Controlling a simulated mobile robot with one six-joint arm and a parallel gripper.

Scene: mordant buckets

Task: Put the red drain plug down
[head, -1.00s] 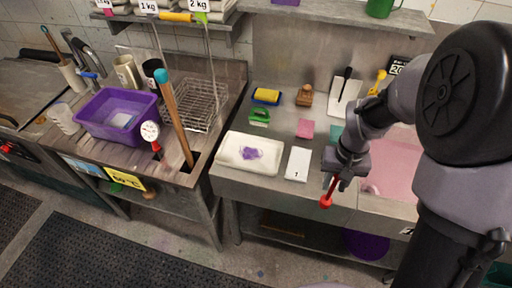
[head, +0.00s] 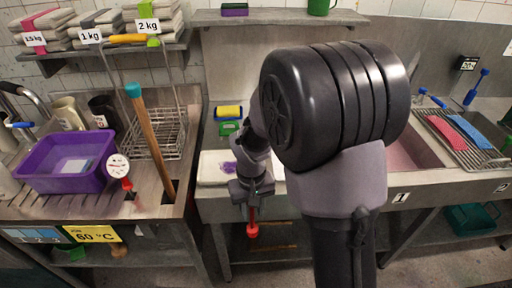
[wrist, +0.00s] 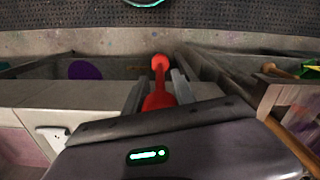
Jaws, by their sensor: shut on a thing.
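The red drain plug (head: 252,230) hangs below my gripper (head: 252,203) in the head view, in front of the counter's front edge. In the wrist view the red plug (wrist: 159,85) sits between the two grey fingers of my gripper (wrist: 158,92), which are shut on it. Its rounded end points away from the wrist camera. It is in the air, apart from any surface that I can see.
A purple tub (head: 62,180) and a wire basket (head: 158,135) stand at left. A pink-filled sink (head: 408,152) and a rack with red and blue strips (head: 462,138) are at right. My arm hides the middle.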

